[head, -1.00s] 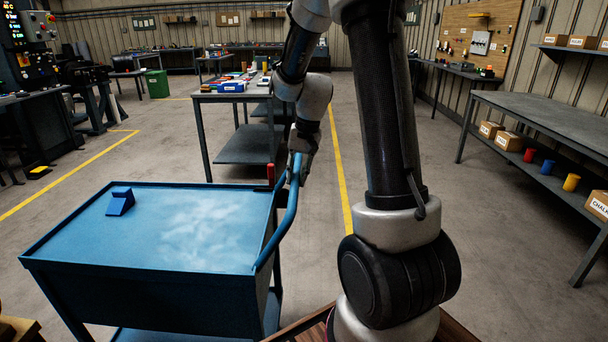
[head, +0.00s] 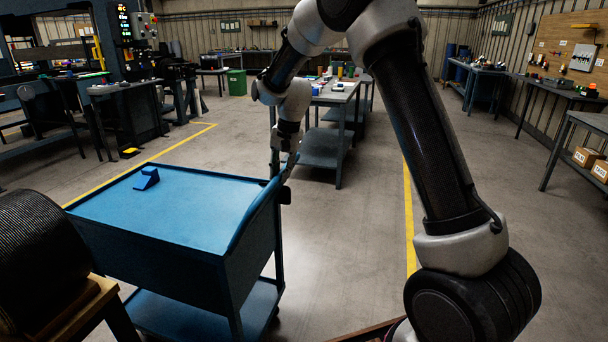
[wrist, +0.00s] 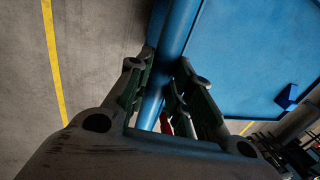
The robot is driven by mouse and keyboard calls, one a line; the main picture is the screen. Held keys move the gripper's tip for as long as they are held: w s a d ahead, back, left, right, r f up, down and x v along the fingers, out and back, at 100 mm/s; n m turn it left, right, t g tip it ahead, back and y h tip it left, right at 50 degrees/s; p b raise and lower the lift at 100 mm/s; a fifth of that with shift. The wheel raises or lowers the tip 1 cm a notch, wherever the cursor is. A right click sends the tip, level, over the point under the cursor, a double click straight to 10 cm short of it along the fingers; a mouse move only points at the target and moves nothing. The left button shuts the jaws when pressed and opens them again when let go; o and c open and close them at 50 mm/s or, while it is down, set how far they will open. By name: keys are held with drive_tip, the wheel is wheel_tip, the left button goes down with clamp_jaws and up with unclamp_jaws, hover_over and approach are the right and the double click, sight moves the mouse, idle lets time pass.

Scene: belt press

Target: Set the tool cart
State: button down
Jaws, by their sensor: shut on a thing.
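The blue tool cart (head: 190,205) stands at the lower left of the head view, with a flat top tray and a lower shelf. A small blue wedge-shaped block (head: 146,178) sits on its top near the far left; it also shows in the wrist view (wrist: 286,97). My gripper (head: 286,165) is at the cart's right end, shut on the cart's blue handle bar (wrist: 170,55). In the wrist view the fingers (wrist: 165,95) lie on both sides of the bar. A small red part (wrist: 166,124) shows beside the bar, partly hidden by a finger.
A grey workbench (head: 335,97) with various items stands beyond the cart. A dark ribbed roll (head: 40,255) on a wooden stand is close on the cart's left. Machines (head: 130,95) stand at the back left. Clear floor (head: 335,245) lies right of the cart, along a yellow line (head: 409,215).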

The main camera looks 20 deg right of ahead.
drive_tip(key=w+a, duration=0.1)
drive_tip(key=a, duration=0.1)
drive_tip(key=w+a, duration=0.1)
drive_tip(key=a, duration=0.1)
drive_tip(key=shift+w, duration=0.4)
drive_tip(key=shift+a+r, duration=0.1)
drive_tip(key=c, duration=1.3)
unclamp_jaws()
drive_tip(key=shift+a, duration=0.1)
drive_tip(key=r, duration=0.4)
drive_tip(key=s+d+r, duration=0.1)
drive_tip(key=r, duration=0.2)
drive_tip(key=d+r, duration=0.1)
drive_tip(key=r, duration=0.3)
drive_tip(key=shift+s+r, duration=0.15)
drive_tip(key=shift+r, duration=0.15)
